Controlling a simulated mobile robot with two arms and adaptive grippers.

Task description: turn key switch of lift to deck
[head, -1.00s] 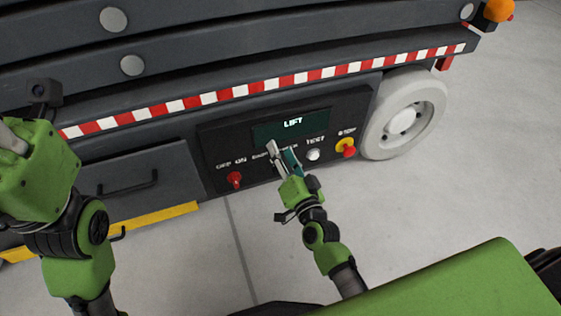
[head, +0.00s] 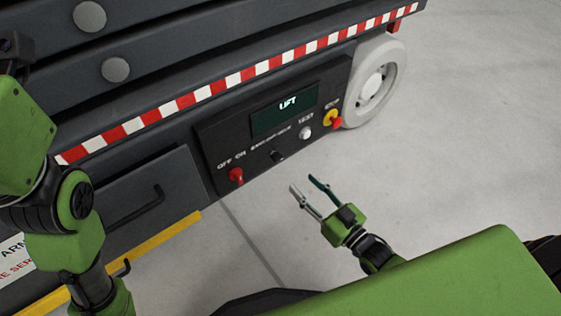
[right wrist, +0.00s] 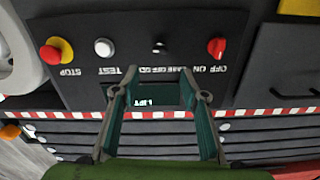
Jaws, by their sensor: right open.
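The key switch (head: 277,155) is a small black knob on the lift's control panel, under a small label that I cannot read clearly. It also shows in the right wrist view (right wrist: 158,47), beyond my fingertips. I cannot tell which position it points to. The panel's display (head: 285,111) reads LIFT. My right gripper (head: 302,183) is open and empty, in front of and below the panel, apart from the key switch. In the right wrist view its fingers (right wrist: 158,72) straddle the line toward the switch. My left arm is at the left edge; its jaws are out of frame.
On the panel are a red OFF/ON switch (head: 236,176), a white TEST button (head: 305,133) and a red and yellow STOP button (head: 333,119). A wheel (head: 374,82) stands right of the panel. A drawer with a handle (head: 145,205) is at its left. The floor in front is clear.

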